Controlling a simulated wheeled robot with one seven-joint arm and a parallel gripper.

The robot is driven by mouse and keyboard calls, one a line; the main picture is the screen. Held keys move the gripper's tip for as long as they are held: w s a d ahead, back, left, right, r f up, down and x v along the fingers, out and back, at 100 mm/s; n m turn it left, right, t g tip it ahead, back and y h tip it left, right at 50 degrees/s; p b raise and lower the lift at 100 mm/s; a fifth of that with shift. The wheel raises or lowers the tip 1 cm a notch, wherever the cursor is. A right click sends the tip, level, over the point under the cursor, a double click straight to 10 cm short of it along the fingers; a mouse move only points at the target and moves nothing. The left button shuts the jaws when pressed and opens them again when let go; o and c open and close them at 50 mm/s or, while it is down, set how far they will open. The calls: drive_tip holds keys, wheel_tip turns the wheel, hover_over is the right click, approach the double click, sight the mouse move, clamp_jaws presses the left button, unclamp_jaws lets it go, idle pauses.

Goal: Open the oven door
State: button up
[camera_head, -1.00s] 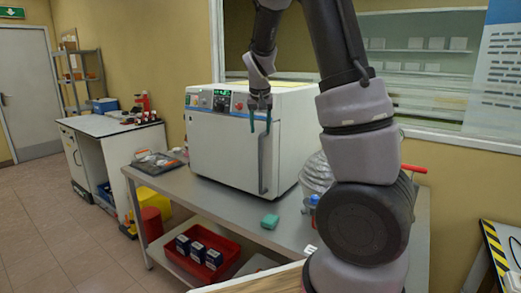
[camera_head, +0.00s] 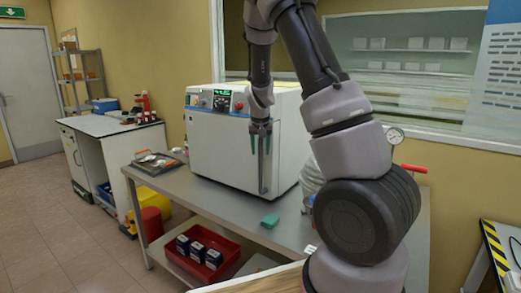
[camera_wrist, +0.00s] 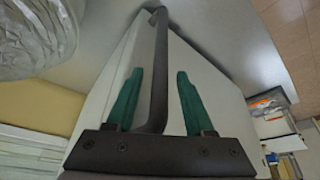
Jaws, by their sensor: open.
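The white oven (camera_head: 220,143) stands on a grey metal table, its door shut. It has a lit green display and knobs along the top of its front. The dark vertical door handle (camera_head: 263,170) runs down the right side of the door; it also shows in the wrist view (camera_wrist: 159,75). My gripper (camera_head: 261,143) is at the upper part of the handle, pointing down. In the wrist view my gripper (camera_wrist: 157,95) is open, with the handle between its two green fingers, nearer the left finger. A gap shows between the handle and the right finger.
A green sponge-like block (camera_head: 270,221) lies on the table (camera_head: 230,207) in front of the oven. A dark tray (camera_head: 157,162) is at the left end. A silvery wrapped object (camera_head: 310,178) and a gauge (camera_head: 394,136) are to the right. A red bin (camera_head: 213,274) sits below.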

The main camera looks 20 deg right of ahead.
clamp_jaws()
idle(1.3)
